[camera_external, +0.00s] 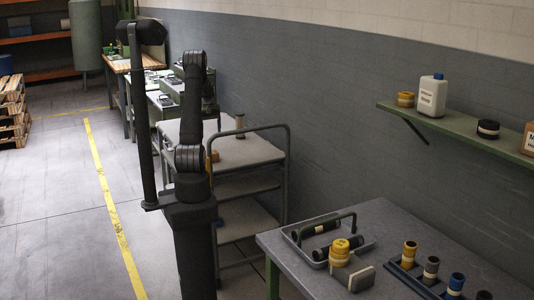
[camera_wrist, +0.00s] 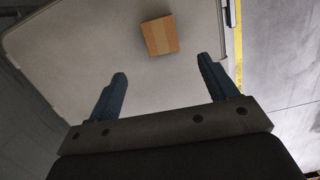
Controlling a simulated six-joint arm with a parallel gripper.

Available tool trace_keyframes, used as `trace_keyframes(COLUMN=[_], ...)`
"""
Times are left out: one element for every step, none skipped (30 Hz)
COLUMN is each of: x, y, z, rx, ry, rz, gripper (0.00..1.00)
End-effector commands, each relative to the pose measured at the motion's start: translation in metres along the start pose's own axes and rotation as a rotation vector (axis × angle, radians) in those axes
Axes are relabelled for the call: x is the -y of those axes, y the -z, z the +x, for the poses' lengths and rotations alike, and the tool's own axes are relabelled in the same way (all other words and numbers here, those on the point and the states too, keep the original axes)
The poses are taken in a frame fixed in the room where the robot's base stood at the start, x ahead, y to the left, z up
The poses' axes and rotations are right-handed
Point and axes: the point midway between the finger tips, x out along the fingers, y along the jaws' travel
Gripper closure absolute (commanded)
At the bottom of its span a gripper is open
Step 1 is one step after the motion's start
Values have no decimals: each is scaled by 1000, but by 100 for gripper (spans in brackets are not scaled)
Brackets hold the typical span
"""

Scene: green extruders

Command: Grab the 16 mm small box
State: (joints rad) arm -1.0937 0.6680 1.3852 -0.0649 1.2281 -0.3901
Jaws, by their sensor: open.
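A small brown cardboard box (camera_wrist: 160,35) with a paler tape strip lies on a light grey cart top (camera_wrist: 85,50) in the wrist view. My gripper (camera_wrist: 162,68) shows there with two blue fingers spread apart and nothing between them. The box lies beyond the fingertips, roughly centred between them and apart from both. In the external view, a small orange-brown thing (camera_external: 213,156) on the cart is partly hidden by my arm; I cannot tell for sure that it is this box.
A grey table (camera_external: 385,225) at right holds a tray with a handle (camera_external: 365,247) and several coloured cylinders. The cart top around the box is clear in the wrist view.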

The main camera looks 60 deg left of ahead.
Motion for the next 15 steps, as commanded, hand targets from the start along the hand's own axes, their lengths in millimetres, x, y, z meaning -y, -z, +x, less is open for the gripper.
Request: trace_keyframes(x=[0,0,0,0,0,0,0,0,0,0,0,0,0,0,0], y=[-1,-1,-1,0,-1,-1,-1,0,0,0,0,0,0,0,0], z=[13,20,29,35,42,50,56,62,68,72,76,80,82,84,86], rx=[3,4,4,3,3,3,3,2,1,2,1,1,0,0,-1], ry=[2,2,2,2,2,2,2,2,1,1,1,1,1,1,0], rz=[0,0,0,0,0,0,0,0,0,0,0,0,0,0,0], gripper=[22,22,22,22,22,22,22,22,22,22,22,22,22,22,22])
